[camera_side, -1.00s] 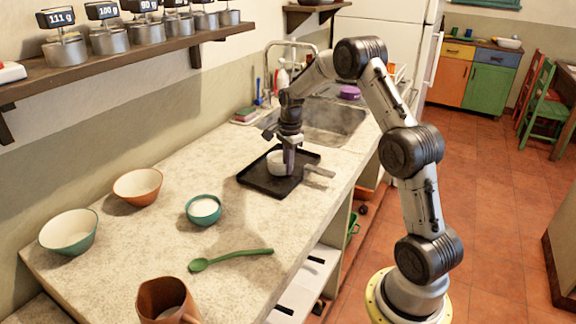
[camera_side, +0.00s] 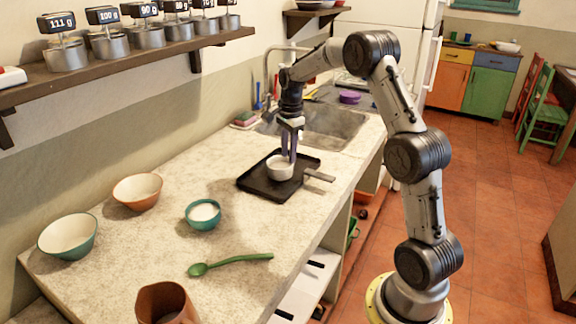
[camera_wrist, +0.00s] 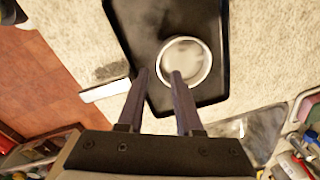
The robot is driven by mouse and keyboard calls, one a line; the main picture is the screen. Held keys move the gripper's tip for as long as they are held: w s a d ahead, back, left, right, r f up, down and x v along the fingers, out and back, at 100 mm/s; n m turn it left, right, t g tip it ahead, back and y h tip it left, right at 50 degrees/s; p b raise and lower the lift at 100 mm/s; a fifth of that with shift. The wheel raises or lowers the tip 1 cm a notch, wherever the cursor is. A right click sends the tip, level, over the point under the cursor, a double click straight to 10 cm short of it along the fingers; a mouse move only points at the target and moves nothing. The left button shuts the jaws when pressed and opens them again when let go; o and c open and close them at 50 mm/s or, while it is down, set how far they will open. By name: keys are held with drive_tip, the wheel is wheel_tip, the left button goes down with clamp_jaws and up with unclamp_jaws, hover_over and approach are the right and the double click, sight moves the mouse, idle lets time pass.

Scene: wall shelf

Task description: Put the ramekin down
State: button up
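The ramekin (camera_side: 280,168), a small round white dish, sits upright on the black tray (camera_side: 256,188) on the counter. In the wrist view, the ramekin (camera_wrist: 187,62) is seen from above and looks empty, on the dark tray (camera_wrist: 205,97). My gripper (camera_side: 288,158) is upright above the ramekin's edge. In the wrist view, the fingers of my gripper (camera_wrist: 158,72) are apart with nothing clasped between them. One fingertip overlaps the ramekin's opening and the other lies outside its rim; their exact height above it is hard to tell.
The sink (camera_side: 335,122) lies behind. A shelf (camera_side: 130,58) holds several weighed pots.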

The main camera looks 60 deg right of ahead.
drive_tip(key=s+a+r+n, duration=0.3)
drive_tip(key=a+r+n, duration=0.2)
drive_tip(key=a+r, duration=0.45)
drive_tip(key=s+a+r+n+t, duration=0.2)
drive_tip(key=s+a+r+n, duration=0.3)
drive_tip(key=s+a+n, duration=0.25)
drive_tip(key=s+a+f+n+t, duration=0.1)
drive_tip(key=s+a+f+n, duration=0.1)
drive_tip(key=s+a+n, duration=0.2)
drive_tip(key=s+a+f+n+t, duration=0.1)
drive_tip(key=s+a+n, duration=0.3)
drive_tip(key=s, duration=0.7)
drive_tip(key=shift+a+f+n+t, duration=0.4)
drive_tip(key=shift+f+n, duration=0.15)
drive_tip(key=shift+n, duration=0.7)
drive_tip(key=shift+s, duration=0.1)
